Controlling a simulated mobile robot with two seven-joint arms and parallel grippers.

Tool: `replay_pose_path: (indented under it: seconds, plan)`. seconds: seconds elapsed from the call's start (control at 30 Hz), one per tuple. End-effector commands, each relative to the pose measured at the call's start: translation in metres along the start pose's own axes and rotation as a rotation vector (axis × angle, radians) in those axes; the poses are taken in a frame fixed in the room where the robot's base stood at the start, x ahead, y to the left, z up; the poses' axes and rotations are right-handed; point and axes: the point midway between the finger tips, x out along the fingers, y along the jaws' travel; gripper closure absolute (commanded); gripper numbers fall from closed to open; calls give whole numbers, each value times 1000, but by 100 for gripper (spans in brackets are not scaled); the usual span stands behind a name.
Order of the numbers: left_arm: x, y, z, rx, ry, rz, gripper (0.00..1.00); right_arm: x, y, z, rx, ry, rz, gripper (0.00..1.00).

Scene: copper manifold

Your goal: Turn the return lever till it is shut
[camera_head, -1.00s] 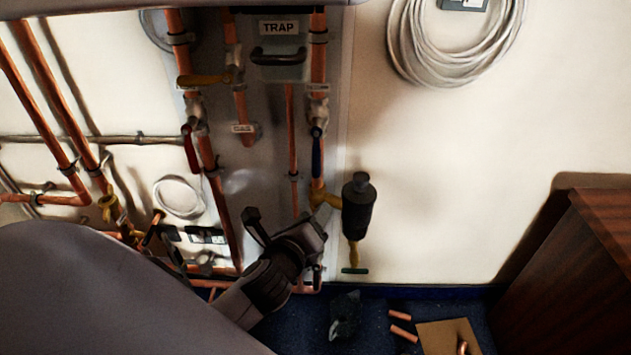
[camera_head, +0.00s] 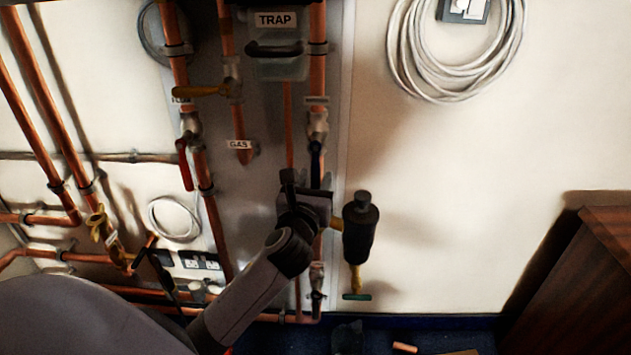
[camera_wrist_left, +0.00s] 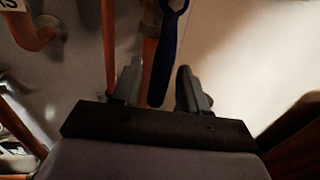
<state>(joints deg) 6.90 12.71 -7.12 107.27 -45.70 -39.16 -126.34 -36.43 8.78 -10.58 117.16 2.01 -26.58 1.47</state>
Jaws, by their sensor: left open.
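The blue lever (camera_head: 316,160) hangs straight down from its valve (camera_head: 317,124) on the right-hand copper pipe. The small label above that valve is too blurred to read, so I cannot confirm it says return. My left gripper (camera_head: 308,183) is open at the lever's lower end. In the left wrist view the blue lever (camera_wrist_left: 166,60) points down between the two spread fingers (camera_wrist_left: 157,86), with gaps visible on both sides. I cannot tell how deep it sits between them. My right gripper is not in view.
A red lever (camera_head: 185,165) hangs on the left pipe and a yellow lever (camera_head: 203,91) lies level above it. A black cylinder (camera_head: 360,228) stands just right of my gripper. The TRAP box (camera_head: 278,60) is above.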

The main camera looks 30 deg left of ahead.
Motion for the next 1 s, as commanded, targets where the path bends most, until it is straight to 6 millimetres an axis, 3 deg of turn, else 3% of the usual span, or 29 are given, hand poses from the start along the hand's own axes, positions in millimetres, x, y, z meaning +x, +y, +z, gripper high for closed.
replay_pose_path:
  seconds: [0.4, 0.53, 1.0]
  plan:
    - [8, 0, 0, -2, 1, -1, 57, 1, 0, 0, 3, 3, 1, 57]
    - [8, 0, 0, -2, 1, -1, 99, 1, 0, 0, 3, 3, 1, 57]
    - [17, 7, 3, 43, 9, 0, 100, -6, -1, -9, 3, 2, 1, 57]
